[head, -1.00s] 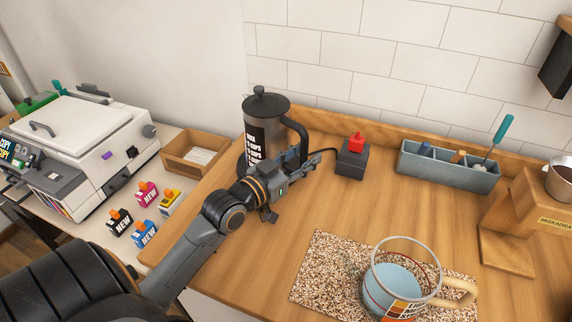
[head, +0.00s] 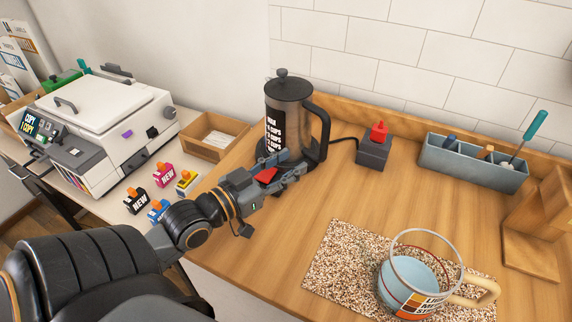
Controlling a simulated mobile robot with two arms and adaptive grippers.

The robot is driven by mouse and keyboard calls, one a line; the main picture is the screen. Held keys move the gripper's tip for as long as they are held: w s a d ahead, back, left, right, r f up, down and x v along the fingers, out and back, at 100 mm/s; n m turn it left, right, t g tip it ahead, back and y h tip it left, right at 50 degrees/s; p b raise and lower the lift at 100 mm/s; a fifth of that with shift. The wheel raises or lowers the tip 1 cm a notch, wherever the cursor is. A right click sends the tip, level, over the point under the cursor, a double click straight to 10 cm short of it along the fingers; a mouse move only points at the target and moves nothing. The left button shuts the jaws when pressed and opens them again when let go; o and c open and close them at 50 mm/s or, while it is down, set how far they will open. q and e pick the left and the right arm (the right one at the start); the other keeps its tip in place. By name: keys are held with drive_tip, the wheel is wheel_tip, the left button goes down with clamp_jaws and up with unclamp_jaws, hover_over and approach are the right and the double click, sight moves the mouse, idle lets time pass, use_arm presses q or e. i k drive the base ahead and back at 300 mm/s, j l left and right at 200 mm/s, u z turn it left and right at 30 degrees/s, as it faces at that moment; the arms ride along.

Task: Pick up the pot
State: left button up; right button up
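The pot (head: 290,95) is a dark French-press type vessel with a knobbed lid, white lettering and a black handle on its right side. It stands upright on a round black base (head: 313,161) at the back of the wooden counter. My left gripper (head: 287,167) is in front of the pot's lower part, below and left of the handle. It covers some of the pot's bottom and base. Its fingers point right, and their gap is not clear; I cannot tell whether they touch the pot. My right gripper is not in view.
A grey box with a red top (head: 374,148) stands right of the pot, a cord running toward the base. A grey-blue tray (head: 470,174) is farther right. A glass mug (head: 410,285) sits on a speckled mat (head: 335,258). Bare counter lies between.

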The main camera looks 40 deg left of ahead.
sight(421, 271)
drive_tip(key=k, duration=1)
